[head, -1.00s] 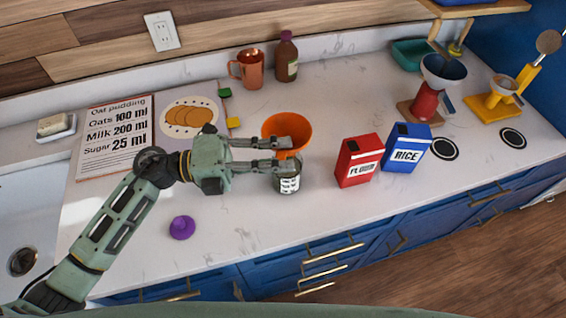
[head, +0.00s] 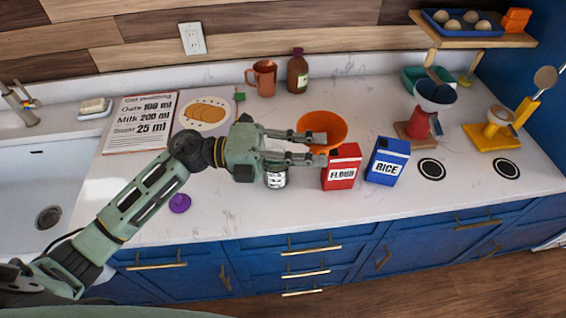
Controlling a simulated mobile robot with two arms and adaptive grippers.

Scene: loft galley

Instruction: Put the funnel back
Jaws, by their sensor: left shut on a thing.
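The orange funnel (head: 324,124) is between the fingers of my left gripper (head: 318,147), which is shut on it. It appears raised above the counter, behind the red flour box (head: 342,168). Its lower part is hidden by the fingers and the box. A small labelled jar (head: 276,179) stands on the counter below and left of the fingers, partly covered by the gripper. My right gripper is not in view.
A blue rice box (head: 387,162) stands right of the flour. A copper mug (head: 263,77) and brown bottle (head: 298,73) stand behind.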

